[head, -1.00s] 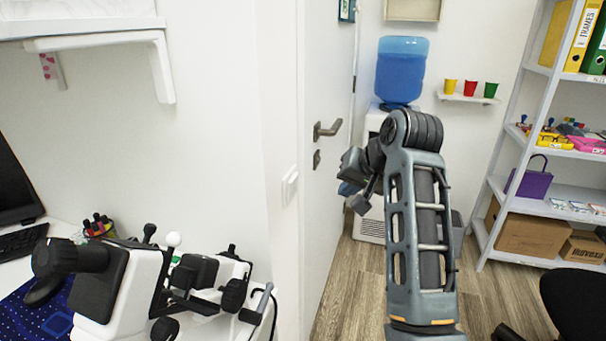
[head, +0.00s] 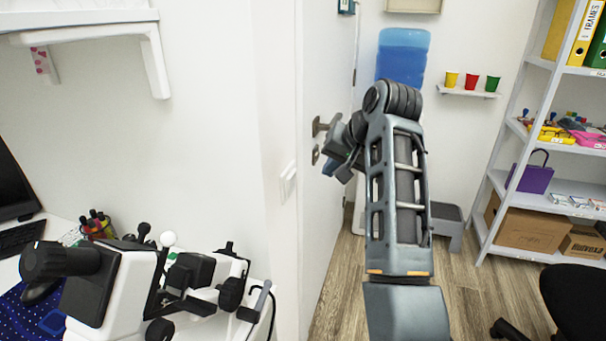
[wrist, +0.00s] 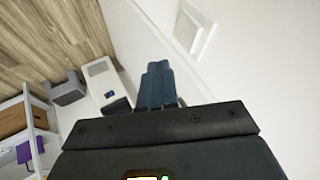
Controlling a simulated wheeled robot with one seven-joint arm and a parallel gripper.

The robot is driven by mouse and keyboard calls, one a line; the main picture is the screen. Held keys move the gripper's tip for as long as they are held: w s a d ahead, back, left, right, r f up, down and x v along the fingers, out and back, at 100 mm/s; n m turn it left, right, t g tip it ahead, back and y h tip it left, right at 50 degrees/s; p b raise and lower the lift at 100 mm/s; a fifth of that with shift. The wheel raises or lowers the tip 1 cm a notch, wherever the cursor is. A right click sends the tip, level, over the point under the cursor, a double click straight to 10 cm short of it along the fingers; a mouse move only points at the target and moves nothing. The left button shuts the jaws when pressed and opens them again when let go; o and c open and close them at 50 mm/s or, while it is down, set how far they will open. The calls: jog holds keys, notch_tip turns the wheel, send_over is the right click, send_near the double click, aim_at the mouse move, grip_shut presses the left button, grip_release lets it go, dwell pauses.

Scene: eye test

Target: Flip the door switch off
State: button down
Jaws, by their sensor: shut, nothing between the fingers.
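The white door switch (head: 288,183) is on the wall just left of the door frame in the head view. In the wrist view the switch (wrist: 194,29) is a pale square plate at the upper right, beyond my fingertips. Its rocker position is too small to tell. My gripper (head: 327,169) is to the right of the switch and apart from it, in front of the door and below its handle. In the wrist view my gripper's dark blue fingers (wrist: 157,68) are together with nothing between them.
The grey door handle (head: 322,126) is close above my gripper. A desk with a black and white device (head: 130,285) is at the lower left. A water cooler bottle (head: 402,55) and a white shelf rack (head: 487,215) stand beyond my arm. Wall left of the switch is clear.

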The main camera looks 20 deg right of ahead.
aim_at(292, 183)
jog(key=w+a+f+p, duration=0.1)
jog(key=w+a+f, duration=0.3)
jog(key=w+f, duration=0.1)
jog(key=shift+w+a, duration=0.15)
jog(key=shift+w, duration=0.6)
